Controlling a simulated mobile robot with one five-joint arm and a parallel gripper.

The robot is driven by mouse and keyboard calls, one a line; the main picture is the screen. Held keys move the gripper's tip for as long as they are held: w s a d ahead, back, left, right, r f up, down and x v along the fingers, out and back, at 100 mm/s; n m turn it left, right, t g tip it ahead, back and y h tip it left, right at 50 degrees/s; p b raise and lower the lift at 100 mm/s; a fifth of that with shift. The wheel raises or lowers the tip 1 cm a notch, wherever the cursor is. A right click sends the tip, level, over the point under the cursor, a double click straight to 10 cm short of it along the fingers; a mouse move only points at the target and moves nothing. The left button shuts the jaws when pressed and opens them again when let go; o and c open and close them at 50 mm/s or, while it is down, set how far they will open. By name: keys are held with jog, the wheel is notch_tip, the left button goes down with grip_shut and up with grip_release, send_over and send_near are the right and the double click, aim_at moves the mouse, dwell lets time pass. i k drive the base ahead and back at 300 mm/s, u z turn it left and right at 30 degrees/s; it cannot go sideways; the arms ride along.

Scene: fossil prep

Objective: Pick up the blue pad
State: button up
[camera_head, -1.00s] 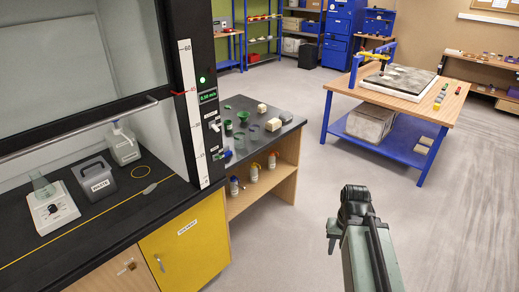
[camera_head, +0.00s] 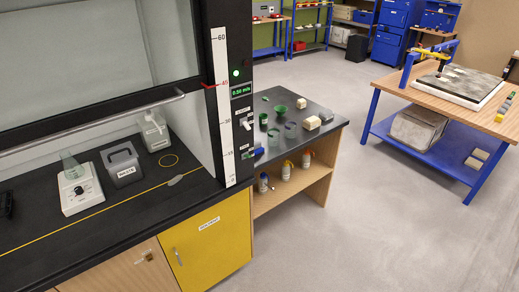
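I cannot make out a blue pad for certain in this view. On the dark top of the side bench (camera_head: 322,115) stand green cups (camera_head: 281,110), cream blocks (camera_head: 312,123) and a small dark bluish-grey item (camera_head: 274,133), too small to identify. A small blue item (camera_head: 252,153) shows beside the hood's post; it looks like a tap handle. My gripper is out of view.
The fume hood's worktop at left holds a stirrer (camera_head: 80,190), a grey waste box (camera_head: 122,167) and a jug (camera_head: 154,131). A blue-legged table (camera_head: 425,90) stands at right. Grey floor (camera_head: 350,235) between them is clear.

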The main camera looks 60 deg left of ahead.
aim_at(258, 148)
jog(key=z, duration=0.05)
jog(key=i, duration=3.1)
jog(key=u, duration=4.45)
jog(key=i, duration=1.2)
jog(key=z, duration=0.15)
